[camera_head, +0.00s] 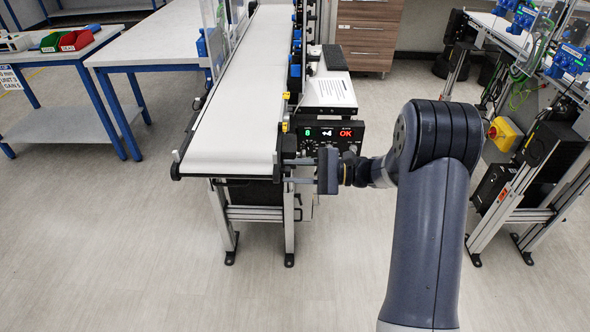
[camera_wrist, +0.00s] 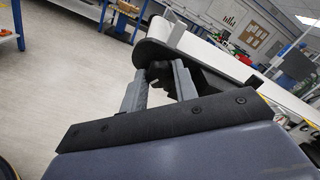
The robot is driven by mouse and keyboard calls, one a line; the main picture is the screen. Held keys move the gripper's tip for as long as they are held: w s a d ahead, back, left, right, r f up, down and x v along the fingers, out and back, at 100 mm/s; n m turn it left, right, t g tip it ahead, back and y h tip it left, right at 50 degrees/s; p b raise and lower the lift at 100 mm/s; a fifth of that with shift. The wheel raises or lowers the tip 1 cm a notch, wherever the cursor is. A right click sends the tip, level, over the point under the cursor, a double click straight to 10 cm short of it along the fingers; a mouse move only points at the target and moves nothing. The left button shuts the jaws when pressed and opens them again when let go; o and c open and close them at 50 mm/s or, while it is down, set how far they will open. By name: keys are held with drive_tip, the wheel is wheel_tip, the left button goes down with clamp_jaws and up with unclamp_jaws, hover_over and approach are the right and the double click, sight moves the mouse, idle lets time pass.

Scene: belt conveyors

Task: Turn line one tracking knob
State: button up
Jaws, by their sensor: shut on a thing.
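The tracking knob is the dark, rounded piece (camera_wrist: 159,72) at the end of the conveyor in the wrist view. My gripper (camera_wrist: 160,85) has its two grey fingers on either side of it and is shut on it. In the head view my gripper (camera_head: 286,171) reaches leftward to the near right corner of the white-belted conveyor (camera_head: 225,130). The knob cannot be made out there. How far the knob is turned cannot be told.
A white-topped table (camera_head: 150,40) stands at the left. Another conveyor stand with a yellow-and-red switch box (camera_head: 503,134) is at the right. Floor in front is clear.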

drive_tip(key=shift+m+p, duration=2.5)
drive_tip(key=shift+m, duration=1.1)
drive_tip(key=o, duration=1)
drive_tip(key=d+b, duration=0.1)
drive_tip(key=d, duration=0.4)
drive_tip(key=d+b, duration=0.1)
drive_tip(key=d, duration=0.4)
drive_tip(key=shift+s+d, duration=0.2)
drive_tip(key=shift+d, duration=0.2)
